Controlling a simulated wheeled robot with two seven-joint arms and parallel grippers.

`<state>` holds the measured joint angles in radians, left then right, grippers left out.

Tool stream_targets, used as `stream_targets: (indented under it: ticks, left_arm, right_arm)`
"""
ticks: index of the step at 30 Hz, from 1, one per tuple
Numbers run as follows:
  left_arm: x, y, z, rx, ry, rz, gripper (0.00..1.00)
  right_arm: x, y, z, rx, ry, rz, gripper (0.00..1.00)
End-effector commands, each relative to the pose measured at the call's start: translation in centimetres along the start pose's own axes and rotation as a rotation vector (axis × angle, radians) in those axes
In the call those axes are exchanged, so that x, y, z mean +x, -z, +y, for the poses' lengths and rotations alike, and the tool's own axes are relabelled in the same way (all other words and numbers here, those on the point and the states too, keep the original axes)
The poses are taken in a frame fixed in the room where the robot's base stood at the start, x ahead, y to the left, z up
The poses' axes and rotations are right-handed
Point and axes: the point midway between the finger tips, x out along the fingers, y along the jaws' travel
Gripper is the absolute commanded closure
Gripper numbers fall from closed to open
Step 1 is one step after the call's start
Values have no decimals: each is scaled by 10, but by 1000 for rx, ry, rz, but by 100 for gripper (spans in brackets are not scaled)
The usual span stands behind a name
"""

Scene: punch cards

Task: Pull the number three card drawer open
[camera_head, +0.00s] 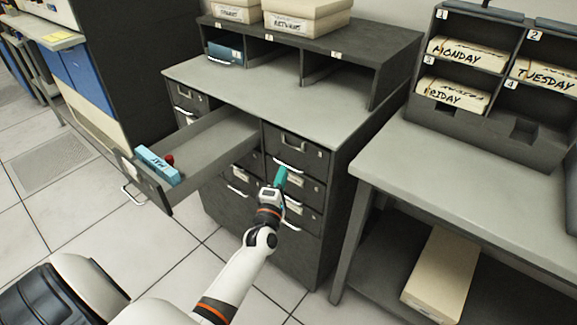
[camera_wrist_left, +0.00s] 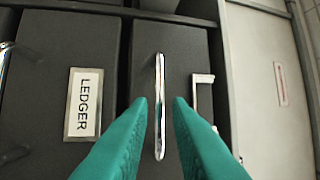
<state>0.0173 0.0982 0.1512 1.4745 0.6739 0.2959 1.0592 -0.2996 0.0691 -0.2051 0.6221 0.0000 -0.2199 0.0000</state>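A dark card cabinet (camera_head: 213,208) stands in the middle of the head view with two columns of drawers. A neighbouring drawer carries a LEDGER label (camera_wrist_left: 84,104). No number is readable on the drawer fronts. My right gripper is out of view.
A grey table (camera_head: 455,172) with a day-labelled rack stands at right. Tiled floor is free in front.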

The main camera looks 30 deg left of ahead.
Motion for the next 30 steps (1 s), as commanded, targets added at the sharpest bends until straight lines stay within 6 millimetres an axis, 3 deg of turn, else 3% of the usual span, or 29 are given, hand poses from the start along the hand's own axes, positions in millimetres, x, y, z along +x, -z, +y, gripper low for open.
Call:
stream_targets:
  ticks: [3, 9, 19, 23, 30]
  left_arm:
    - [21, 0, 0, 1, 0, 1, 82]
    - [40, 0, 0, 1, -1, 1, 82]
    - [43, 0, 1, 1, -2, 1, 82]
    - [42, 0, 1, 1, -2, 1, 100]
    - [42, 0, 1, 1, -3, 1, 100]
  right_arm:
    - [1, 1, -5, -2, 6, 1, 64]
    - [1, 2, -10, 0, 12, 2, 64]
    - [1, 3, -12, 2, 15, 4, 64]
    - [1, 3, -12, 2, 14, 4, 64]
    - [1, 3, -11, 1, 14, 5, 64]
